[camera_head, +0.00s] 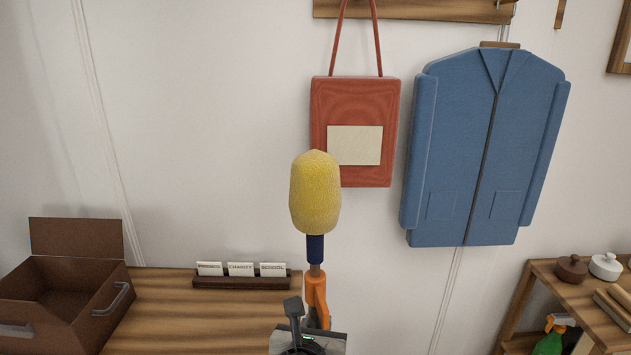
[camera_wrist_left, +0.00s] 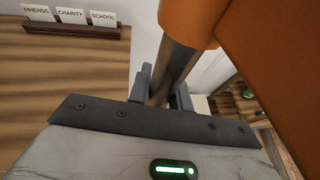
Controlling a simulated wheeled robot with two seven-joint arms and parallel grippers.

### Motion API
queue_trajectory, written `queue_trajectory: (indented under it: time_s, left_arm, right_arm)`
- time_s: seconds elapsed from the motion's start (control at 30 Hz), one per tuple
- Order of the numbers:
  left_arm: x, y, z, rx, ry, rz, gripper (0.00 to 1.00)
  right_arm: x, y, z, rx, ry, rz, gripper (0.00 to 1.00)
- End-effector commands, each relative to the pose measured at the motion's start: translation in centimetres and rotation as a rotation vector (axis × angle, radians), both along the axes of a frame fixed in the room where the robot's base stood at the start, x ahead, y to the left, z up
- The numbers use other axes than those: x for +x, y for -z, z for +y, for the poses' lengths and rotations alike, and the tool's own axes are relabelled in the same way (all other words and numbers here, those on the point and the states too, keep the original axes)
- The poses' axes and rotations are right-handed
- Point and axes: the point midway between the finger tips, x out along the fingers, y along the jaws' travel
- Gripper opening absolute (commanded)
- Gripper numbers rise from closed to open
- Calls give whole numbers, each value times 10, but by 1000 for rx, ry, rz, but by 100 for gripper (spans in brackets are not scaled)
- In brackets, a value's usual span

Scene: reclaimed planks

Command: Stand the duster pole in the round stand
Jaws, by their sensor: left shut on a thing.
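The duster pole shows a fuzzy yellow head (camera_head: 315,192) on top, a dark blue collar below it and an orange part lower down. It stands close to upright in the head view. My left gripper (camera_head: 307,318) is at the bottom middle, shut on the pole below the orange part. In the left wrist view, the grey shaft (camera_wrist_left: 174,68) runs between the dark fingers of my left gripper (camera_wrist_left: 163,90), with orange parts above it. The pole's lower end is hidden. The round stand is not seen in either view. My right gripper is not in view.
A wooden table (camera_head: 185,320) at the left holds an open brown box (camera_head: 118,283) and a card rack (camera_head: 240,283). A red bag (camera_head: 355,105) and a blue coat (camera_head: 460,150) hang behind the pole. A shelf (camera_head: 545,285) with jars stands at the right.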

Motion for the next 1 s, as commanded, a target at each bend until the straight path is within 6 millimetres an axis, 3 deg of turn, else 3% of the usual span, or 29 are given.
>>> queue_trajectory:
  time_s: [0.5,1.0]
  left_arm:
    - [0,-40,-1,-2,3,-8,0]
    - [0,-43,-1,-1,3,-6,0]
  right_arm:
    - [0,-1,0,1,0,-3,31]
    - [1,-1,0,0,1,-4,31]
